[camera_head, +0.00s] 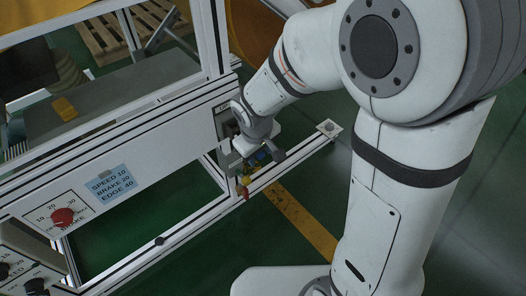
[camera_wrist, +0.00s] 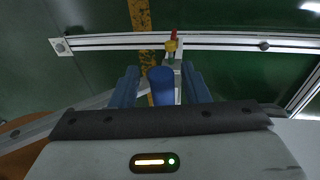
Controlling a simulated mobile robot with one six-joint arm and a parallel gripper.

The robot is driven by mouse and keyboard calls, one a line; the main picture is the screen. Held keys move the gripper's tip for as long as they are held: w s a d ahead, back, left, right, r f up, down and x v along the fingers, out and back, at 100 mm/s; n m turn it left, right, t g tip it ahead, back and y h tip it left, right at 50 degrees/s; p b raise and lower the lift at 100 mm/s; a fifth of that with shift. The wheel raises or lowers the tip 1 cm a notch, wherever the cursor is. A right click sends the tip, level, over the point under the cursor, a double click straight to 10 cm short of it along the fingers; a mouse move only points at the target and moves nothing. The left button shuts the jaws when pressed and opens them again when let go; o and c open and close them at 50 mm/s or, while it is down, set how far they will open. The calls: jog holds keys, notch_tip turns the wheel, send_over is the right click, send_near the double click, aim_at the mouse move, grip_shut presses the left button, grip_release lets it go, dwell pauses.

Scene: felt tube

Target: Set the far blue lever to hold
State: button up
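The blue lever (camera_wrist: 160,86) shows in the wrist view as an upright-looking blue cylinder between the two blue fingers of my gripper (camera_wrist: 161,84). A narrow gap shows on each side of it, so my gripper is open around or just above the lever; the depth is hard to tell. In the head view my gripper (camera_head: 258,157) hangs low at the right end of the machine frame, and the lever there is mostly hidden by it. No hold marking is readable.
A yellow lever (camera_wrist: 171,46) and a red lever (camera_wrist: 173,34) stand close beyond the blue one, near a metal rail (camera_wrist: 110,42). In the head view a white panel carries a red knob (camera_head: 63,217) and a blue label (camera_head: 110,184). Green floor lies below.

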jog(key=p+v, duration=0.3)
jog(key=v, duration=0.5)
jog(key=shift+f, duration=0.1)
dwell(0.3)
jog(key=s+d+r+m+p, duration=0.2)
jog(key=d+r+p, duration=0.3)
jog(key=r+p, duration=0.4)
jog(key=s+d+r+m+p, duration=0.3)
jog(key=s+d+r+p, duration=0.2)
jog(key=r+p, duration=0.4)
jog(key=s+d+r+m+p, duration=0.2)
jog(key=r+p, duration=0.6)
jog(key=r, duration=0.8)
jog(key=s+d, duration=0.2)
jog(key=d, duration=0.1)
jog(key=shift+d+m+y+p, duration=0.3)
jog(key=shift+d+m+p, duration=0.1)
